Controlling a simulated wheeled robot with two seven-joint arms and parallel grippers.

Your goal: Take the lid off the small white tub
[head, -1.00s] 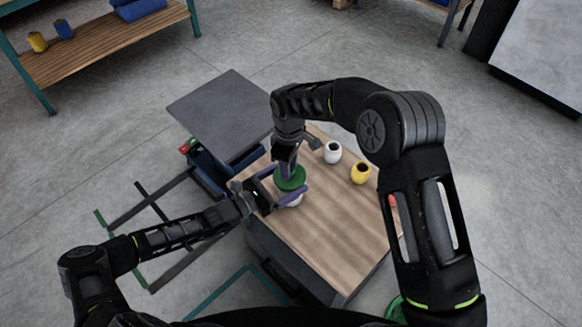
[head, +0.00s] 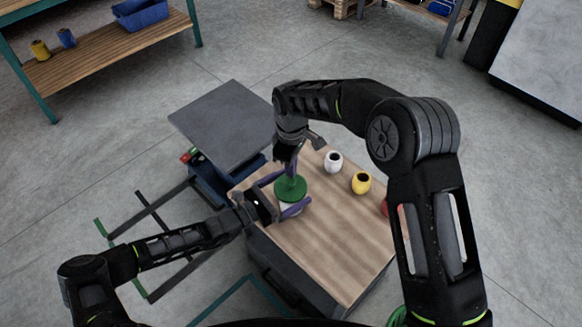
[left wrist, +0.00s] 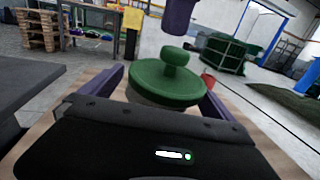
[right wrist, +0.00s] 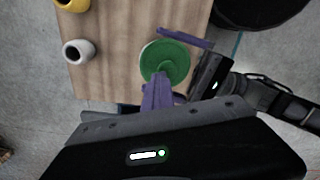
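The small white tub (head: 288,208) stands on the wooden top with its round green lid (head: 291,190) on it; the lid hides most of the tub. In the left wrist view the lid (left wrist: 168,84) has a knob (left wrist: 175,56). My left gripper (head: 282,194) is open, with one purple finger on each side of the tub. I cannot see contact with its wall. My right gripper (head: 291,163) points down just above the knob; its fingers look shut with nothing between them. The left wrist view shows a small gap between its fingertips (left wrist: 180,22) and the knob.
A white cup (head: 333,163), a yellow cup (head: 361,184) and a partly hidden red item (head: 388,208) stand to the right on the wooden top (head: 325,240). A grey panel (head: 225,125) lies behind left. The front middle of the wooden top is clear.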

